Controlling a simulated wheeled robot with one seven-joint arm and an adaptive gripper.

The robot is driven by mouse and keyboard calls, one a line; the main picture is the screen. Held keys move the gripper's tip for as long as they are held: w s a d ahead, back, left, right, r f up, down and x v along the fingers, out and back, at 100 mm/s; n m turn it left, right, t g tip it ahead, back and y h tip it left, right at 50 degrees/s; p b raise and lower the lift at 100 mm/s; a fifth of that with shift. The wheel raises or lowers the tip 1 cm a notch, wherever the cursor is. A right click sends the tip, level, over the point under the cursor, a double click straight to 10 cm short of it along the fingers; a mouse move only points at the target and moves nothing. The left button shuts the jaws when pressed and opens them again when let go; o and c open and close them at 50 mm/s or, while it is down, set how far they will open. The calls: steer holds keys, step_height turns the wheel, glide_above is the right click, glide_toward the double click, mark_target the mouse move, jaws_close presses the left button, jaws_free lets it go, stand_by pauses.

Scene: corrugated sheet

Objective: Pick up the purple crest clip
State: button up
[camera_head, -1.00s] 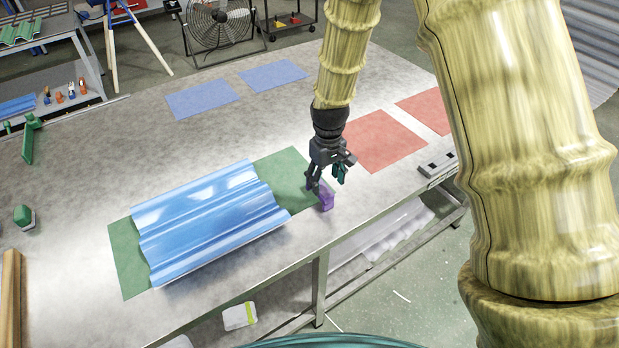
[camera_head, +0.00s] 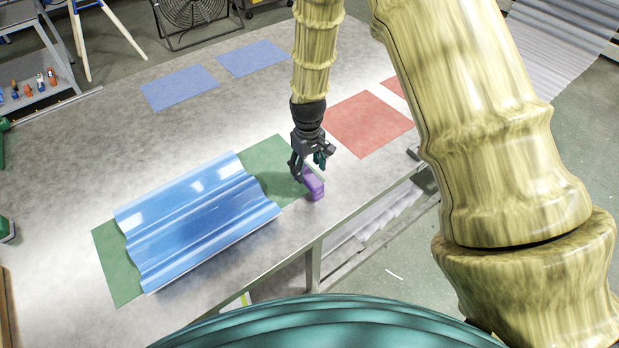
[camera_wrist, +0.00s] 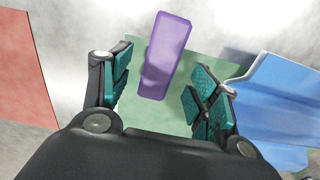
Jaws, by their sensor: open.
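The purple crest clip (camera_head: 314,185) is a small block at the right end of the green mat (camera_head: 111,262), near the table's front edge. My gripper (camera_head: 310,168) is just above and behind it, pointing down. In the wrist view the purple crest clip (camera_wrist: 166,56) lies beyond and between the open fingers, tilted slightly. My gripper (camera_wrist: 160,95) shows its teal pads apart on either side with nothing held. Any contact with the clip cannot be seen.
A blue corrugated sheet (camera_head: 195,220) lies on the green mat, left of the clip, and is close to one finger in the wrist view (camera_wrist: 275,105). A red mat (camera_head: 368,124) and blue mats (camera_head: 180,87) lie flat farther back. The metal table (camera_head: 80,165) is largely clear.

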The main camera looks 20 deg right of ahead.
mark_target(309, 175)
steer(key=shift+s+f, duration=0.15)
steer(key=shift+f, duration=0.05)
steer(key=shift+s+d+f+p, duration=0.1)
steer(key=shift+f+p, duration=1.1)
steer(key=shift+f, duration=1.2)
steer(key=c, duration=1.2)
